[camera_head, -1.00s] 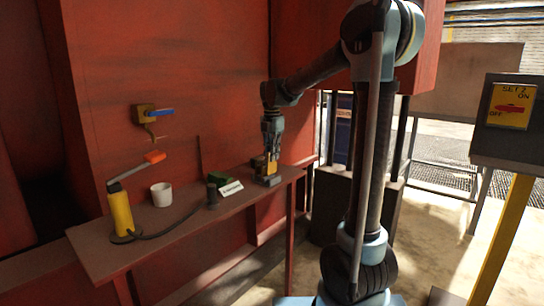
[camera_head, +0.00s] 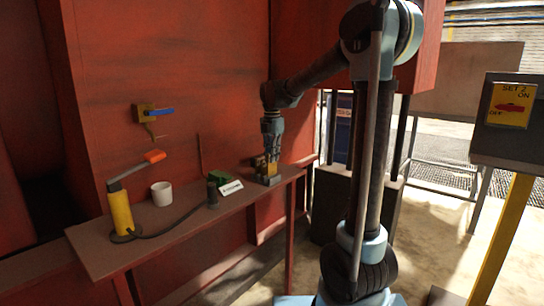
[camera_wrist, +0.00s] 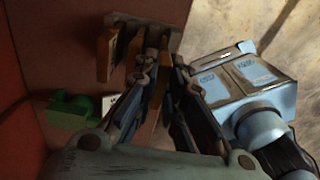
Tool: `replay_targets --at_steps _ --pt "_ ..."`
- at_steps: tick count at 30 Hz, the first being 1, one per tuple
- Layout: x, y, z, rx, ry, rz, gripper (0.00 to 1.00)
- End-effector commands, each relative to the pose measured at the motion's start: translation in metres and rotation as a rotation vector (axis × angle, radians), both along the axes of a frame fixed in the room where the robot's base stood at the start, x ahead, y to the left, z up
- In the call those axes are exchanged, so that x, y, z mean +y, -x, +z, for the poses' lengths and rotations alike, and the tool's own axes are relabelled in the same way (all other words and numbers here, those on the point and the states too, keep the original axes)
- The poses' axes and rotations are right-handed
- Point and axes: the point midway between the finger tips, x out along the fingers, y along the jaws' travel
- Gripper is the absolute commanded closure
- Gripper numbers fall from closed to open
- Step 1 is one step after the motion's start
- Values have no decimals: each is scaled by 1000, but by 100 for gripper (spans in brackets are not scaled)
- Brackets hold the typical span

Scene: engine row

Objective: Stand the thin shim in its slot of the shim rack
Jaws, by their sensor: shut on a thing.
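My gripper (camera_head: 271,165) is over the right end of the shelf, pointing down at the shim rack (camera_head: 268,180), a small grey block with yellow pieces standing at it. In the wrist view my gripper (camera_wrist: 163,78) is shut on a thin brownish-yellow piece (camera_wrist: 157,98), the thin shim, seen nearly edge-on between the fingers. Two thicker yellow plates (camera_wrist: 105,56) stand just beyond the fingers, in the rack. The fingers hide the shim's lower edge and its slot, so I cannot tell whether the shim is in the slot.
On the red-brown shelf (camera_head: 165,222) are a green block (camera_head: 218,176), a white label (camera_head: 230,188), a dark cylinder (camera_head: 212,194), a white cup (camera_head: 161,194) and a yellow cylinder with a hose (camera_head: 121,214). The red wall (camera_head: 200,70) rises close behind.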

Motion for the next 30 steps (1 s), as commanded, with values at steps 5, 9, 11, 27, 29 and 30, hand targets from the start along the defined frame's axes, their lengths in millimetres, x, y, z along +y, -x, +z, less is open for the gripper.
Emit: replay_targets --at_steps 5,9,11,27,29,30 --pt "0 0 -4 0 0 0 100" --pt "0 0 -7 0 0 0 100" --pt "0 0 -8 0 0 0 100" --pt "0 0 -19 0 0 0 100" --pt "0 0 -20 0 0 0 100" --pt "0 0 -21 0 0 0 100"
